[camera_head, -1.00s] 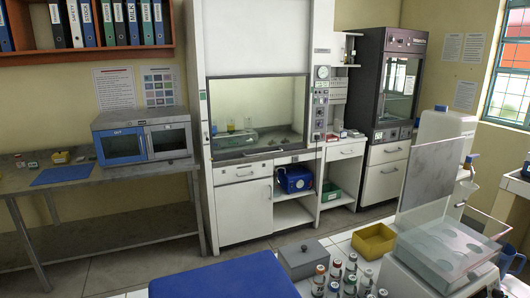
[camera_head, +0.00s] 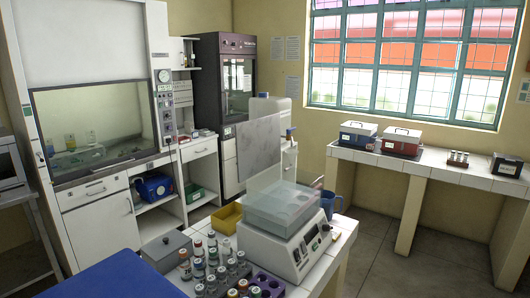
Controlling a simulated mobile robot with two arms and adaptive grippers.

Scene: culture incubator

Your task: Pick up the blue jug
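Neither of my grippers is in view.
Several capped vials (camera_head: 213,258), a purple rack (camera_head: 266,283), a grey box (camera_head: 166,250) and a yellow tray (camera_head: 226,218) crowd the near table. Open floor (camera_head: 400,255) lies right of the table, before the window bench.

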